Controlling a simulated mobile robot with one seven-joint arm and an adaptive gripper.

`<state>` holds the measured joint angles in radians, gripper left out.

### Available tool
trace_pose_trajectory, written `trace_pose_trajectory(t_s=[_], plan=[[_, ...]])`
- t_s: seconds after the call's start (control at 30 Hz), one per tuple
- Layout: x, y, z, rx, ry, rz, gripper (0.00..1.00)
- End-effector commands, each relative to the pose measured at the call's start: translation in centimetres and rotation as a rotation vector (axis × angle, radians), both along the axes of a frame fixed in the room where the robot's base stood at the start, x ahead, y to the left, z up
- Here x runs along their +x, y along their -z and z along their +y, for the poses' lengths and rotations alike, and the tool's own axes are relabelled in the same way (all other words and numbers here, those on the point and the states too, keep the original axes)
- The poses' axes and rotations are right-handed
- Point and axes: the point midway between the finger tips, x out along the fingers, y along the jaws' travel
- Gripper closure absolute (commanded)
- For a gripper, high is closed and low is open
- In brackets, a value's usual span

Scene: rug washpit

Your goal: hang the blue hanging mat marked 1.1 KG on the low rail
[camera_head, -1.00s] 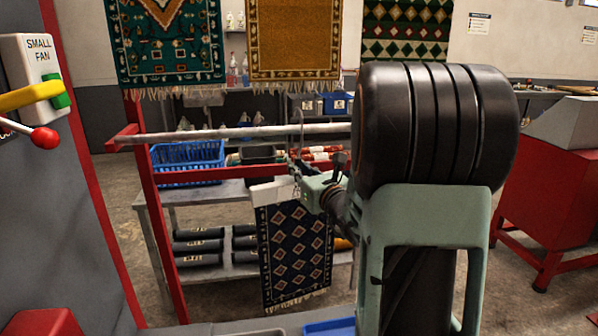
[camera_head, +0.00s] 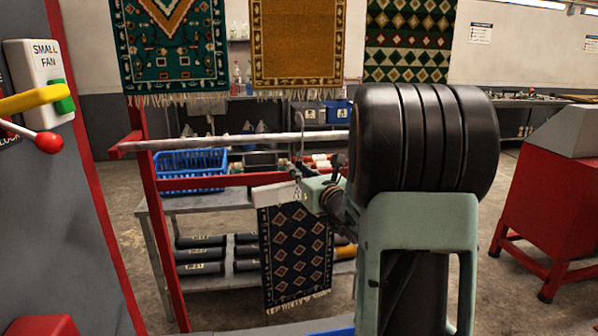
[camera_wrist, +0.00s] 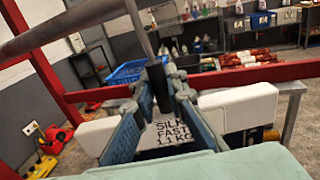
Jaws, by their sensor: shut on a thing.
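The blue hanging mat (camera_head: 297,262) is dark blue with rows of diamonds and a fringe, and hangs upright from a white hanger bar (camera_head: 273,194). In the wrist view the bar reads "SILK FAST 1.1 KG" (camera_wrist: 172,135). My gripper (camera_head: 308,189) is shut on the hanger's dark stem (camera_wrist: 161,88), just above the bar. The thin hook (camera_head: 300,130) rises above the low grey rail (camera_head: 225,142), near its right visible part. I cannot tell whether the hook is over the rail or in front of it. The rail also crosses the wrist view (camera_wrist: 62,24) at upper left.
A red frame (camera_head: 156,215) carries the rail. Behind it a shelf unit (camera_head: 215,202) holds a blue basket (camera_head: 190,170) and dark rolls. Patterned rugs (camera_head: 170,45) hang above.

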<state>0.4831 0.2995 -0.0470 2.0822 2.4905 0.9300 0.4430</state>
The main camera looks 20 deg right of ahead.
Motion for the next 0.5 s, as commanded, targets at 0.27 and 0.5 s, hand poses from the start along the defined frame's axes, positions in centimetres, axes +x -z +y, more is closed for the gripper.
trace_pose_trajectory(t_s=[0.27, 0.5], plan=[[0.0, 0.4, 0.0, -0.001, 0.0, -0.005, 1.0], [0.0, 1.3, 0.0, -0.001, 0.0, -0.006, 1.0]])
